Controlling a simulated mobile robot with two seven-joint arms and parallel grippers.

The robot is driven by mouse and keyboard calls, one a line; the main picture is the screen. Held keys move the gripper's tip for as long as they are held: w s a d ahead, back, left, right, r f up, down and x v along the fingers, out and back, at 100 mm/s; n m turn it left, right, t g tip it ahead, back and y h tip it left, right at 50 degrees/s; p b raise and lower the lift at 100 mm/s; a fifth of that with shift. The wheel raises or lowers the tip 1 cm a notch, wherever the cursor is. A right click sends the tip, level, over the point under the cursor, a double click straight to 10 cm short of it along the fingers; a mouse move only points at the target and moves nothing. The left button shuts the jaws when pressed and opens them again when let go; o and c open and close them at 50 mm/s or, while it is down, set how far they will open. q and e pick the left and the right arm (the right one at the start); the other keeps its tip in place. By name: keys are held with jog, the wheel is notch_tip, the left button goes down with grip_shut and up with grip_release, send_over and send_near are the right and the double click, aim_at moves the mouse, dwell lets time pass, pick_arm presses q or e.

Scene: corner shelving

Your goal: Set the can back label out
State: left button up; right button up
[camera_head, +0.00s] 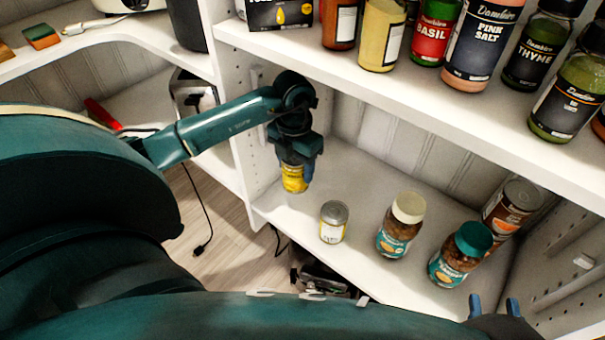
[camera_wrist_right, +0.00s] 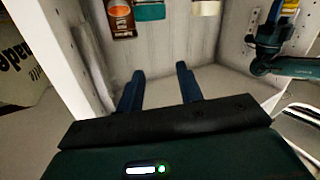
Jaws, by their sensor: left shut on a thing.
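A yellow can (camera_head: 293,178) hangs below my left gripper (camera_head: 297,165), which is shut on it. The can is roughly upright above the left part of the lower shelf (camera_head: 275,207). The gripper hides its upper part, and its label cannot be read. It also shows at the top right of the right wrist view (camera_wrist_right: 290,5). A small can with a grey lid and a pale label (camera_head: 333,222) stands upright on the shelf, to the right of the held can. My right gripper (camera_head: 494,305) is low at the right; its blue fingers are apart and empty in the right wrist view (camera_wrist_right: 160,82).
A cream-lidded jar (camera_head: 402,225), a teal-lidded jar (camera_head: 461,254) and a brown can (camera_head: 513,205) stand to the right. The upper shelf (camera_head: 430,85) overhangs with several spice bottles. Shelf behind the small can is clear.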

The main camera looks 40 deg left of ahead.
aim_at(296, 180)
pick_arm(q)
jog(key=shift+a+r, duration=0.1)
jog(key=shift+r, duration=0.4)
jog(key=shift+f+b, duration=0.3)
jog(key=shift+b, duration=0.05)
notch_tip(296, 180, down, 4)
jog(key=m+b, duration=0.1)
jog(key=b, duration=0.3)
jog(key=shift+m+b, duration=0.3)
jog(key=shift+b, duration=0.1)
jog(key=shift+f+m+b, duration=0.3)
jog(key=shift+f+b, duration=0.4)
jog(key=shift+b, duration=0.2)
jog(key=shift+f+b, duration=0.8)
jog(key=shift+f, duration=0.1)
jog(key=shift+f+b, duration=0.45)
jog(key=shift+f, duration=0.1)
pick_arm(e)
jog(key=shift+s+a+t+y, duration=0.1)
jog(key=shift+a+t+y, duration=0.4)
jog(key=shift+y, duration=0.3)
jog(key=shift+a+t+y, duration=0.35)
jog(key=shift+t+y, duration=0.25)
jog(key=shift+y, duration=0.2)
pick_arm(q)
jog(key=shift+f, duration=0.35)
pick_arm(e)
jog(key=shift+f, duration=0.2)
pick_arm(q)
jog(key=o, duration=1.4)
